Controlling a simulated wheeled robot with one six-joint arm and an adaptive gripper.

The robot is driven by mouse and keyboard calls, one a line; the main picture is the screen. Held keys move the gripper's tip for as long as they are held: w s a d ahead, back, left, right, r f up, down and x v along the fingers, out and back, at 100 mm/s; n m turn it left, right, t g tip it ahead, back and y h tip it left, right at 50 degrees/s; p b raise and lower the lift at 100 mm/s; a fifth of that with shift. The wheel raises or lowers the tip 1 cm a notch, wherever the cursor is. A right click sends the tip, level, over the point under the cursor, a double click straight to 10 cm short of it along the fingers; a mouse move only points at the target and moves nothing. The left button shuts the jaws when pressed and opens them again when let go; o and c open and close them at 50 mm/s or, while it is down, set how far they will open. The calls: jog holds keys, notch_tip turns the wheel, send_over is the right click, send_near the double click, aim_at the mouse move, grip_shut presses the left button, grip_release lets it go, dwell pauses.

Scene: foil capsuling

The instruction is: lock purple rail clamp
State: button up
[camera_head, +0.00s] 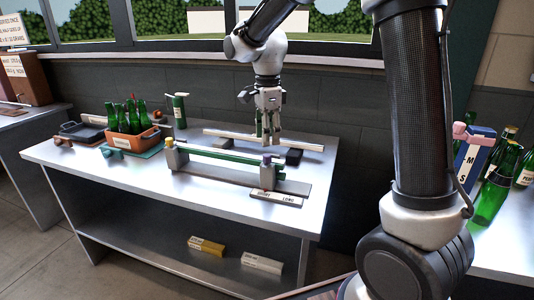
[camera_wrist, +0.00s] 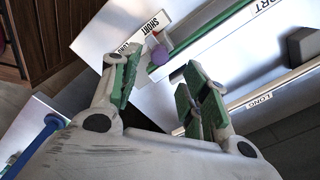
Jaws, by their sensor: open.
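The purple rail clamp knob (camera_head: 267,159) shows as a small purple spot near the right end of the green rail (camera_head: 222,157) on the table. My gripper (camera_head: 270,138) points down above and slightly behind the rail's right end. In the wrist view the green-padded fingers (camera_wrist: 163,72) are spread apart with nothing between them, and the knob lies beyond their tips, apart from them. Whether the clamp is locked cannot be told.
A pale rail (camera_head: 228,136) with a black block (camera_head: 293,157) lies behind the green one. The SHORT/LONG label (camera_head: 276,198) lies at the front edge. The table's front left is clear.

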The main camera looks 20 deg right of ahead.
aim_at(268, 155)
notch_tip(268, 155, down, 7)
jog(key=shift+r, duration=0.2)
jog(key=shift+c, duration=0.3)
grip_shut()
